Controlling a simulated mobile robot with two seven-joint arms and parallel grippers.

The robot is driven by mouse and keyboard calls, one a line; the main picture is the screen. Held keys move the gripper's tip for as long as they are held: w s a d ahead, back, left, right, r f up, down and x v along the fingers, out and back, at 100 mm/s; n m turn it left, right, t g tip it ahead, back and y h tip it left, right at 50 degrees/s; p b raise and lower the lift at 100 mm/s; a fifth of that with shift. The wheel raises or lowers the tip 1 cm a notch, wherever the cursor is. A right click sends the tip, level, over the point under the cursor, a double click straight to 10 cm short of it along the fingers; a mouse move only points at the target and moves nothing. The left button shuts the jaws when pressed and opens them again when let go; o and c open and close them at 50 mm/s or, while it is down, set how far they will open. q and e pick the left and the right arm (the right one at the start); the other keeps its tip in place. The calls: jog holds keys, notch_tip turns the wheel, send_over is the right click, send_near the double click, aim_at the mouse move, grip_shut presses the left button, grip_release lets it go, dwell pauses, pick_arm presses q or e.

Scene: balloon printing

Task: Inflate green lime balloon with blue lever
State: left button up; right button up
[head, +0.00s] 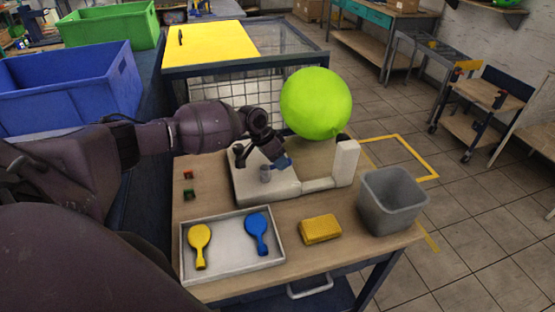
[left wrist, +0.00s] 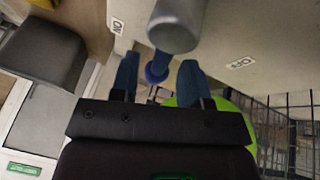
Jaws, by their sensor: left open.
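The lime green balloon (head: 316,103) is large and round, above the nozzle end of the white machine (head: 268,187) on the table. It shows partly in the left wrist view (left wrist: 238,106), behind my gripper. My left gripper (head: 277,162) is over the machine, left of the balloon. In the left wrist view its fingers (left wrist: 159,80) are apart. A blue piece (left wrist: 156,71), which looks like the lever, lies between them beside a grey cylinder (left wrist: 176,28). ON and OFF labels are on either side. Contact with the lever cannot be told. My right gripper is not in view.
A white tray (head: 235,271) holds a flat yellow balloon (head: 199,240) and a flat blue one (head: 257,231). A yellow block (head: 320,229) and a grey bin (head: 393,201) stand to the right. Small red and green pieces (head: 188,185) lie left of the machine.

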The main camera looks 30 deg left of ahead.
pick_arm(q)
grip_shut()
dwell(0.4)
